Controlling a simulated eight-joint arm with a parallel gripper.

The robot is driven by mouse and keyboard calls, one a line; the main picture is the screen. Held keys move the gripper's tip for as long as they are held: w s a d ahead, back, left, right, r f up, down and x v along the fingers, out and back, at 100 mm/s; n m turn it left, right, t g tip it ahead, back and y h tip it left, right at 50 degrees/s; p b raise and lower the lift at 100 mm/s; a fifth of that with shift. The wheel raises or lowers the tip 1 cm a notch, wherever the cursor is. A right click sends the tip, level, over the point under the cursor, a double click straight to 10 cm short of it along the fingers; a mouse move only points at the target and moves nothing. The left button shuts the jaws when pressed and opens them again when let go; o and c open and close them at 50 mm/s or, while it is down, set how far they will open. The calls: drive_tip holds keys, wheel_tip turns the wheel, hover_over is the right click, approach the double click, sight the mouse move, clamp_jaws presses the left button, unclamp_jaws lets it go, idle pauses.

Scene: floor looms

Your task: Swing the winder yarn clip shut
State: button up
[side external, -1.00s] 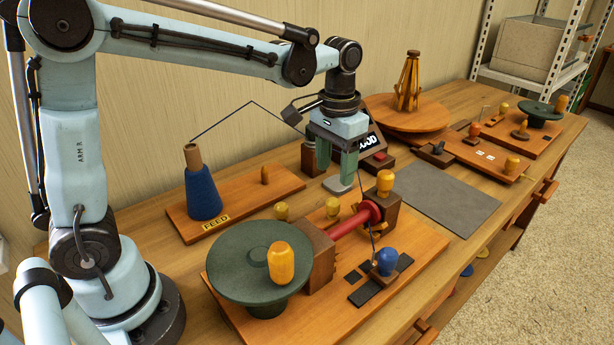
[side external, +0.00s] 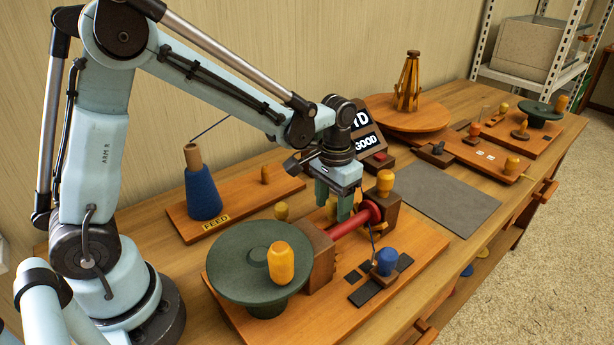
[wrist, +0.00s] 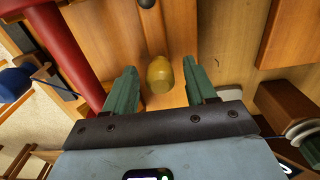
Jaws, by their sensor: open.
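The winder has a wooden base (side external: 400,290), a green crank disc (side external: 240,258) with a big yellow handle (side external: 282,262), and a red spool (side external: 352,222). A small yellow knob (wrist: 159,75) on the base behind the spool stands between my gripper's (wrist: 160,72) green fingers, with gaps on both sides. I cannot tell which knob belongs to the clip.
A blue yarn cone (side external: 203,192) stands on the feed board at the left. A post with a yellow top (side external: 385,183) rises close to my gripper's right. A grey mat (side external: 437,198) at the right is bare.

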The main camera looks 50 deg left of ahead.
clamp_jaws()
drive_tip(key=shift+a, duration=0.15)
drive_tip(key=n, duration=0.1)
drive_tip(key=a+n, duration=0.1)
drive_tip(key=shift+s+a+n, duration=0.1)
drive_tip(key=shift+a+n, duration=0.15)
drive_tip(key=shift+n, duration=0.15)
drive_tip(key=n, duration=0.1)
drive_tip(key=a+n, duration=0.1)
drive_tip(key=shift+s+a+n, duration=0.25)
drive_tip(key=shift+s+n, duration=0.05)
drive_tip(key=shift+s+a+n, duration=0.45)
drive_tip(key=shift+a+n, duration=0.1)
drive_tip(key=shift+n, duration=0.6)
drive_tip(key=shift+s+a+n, duration=0.4)
drive_tip(key=shift+a+n, duration=0.1)
drive_tip(key=shift+n, duration=0.65)
drive_tip(key=shift+s, duration=0.1)
unclamp_jaws()
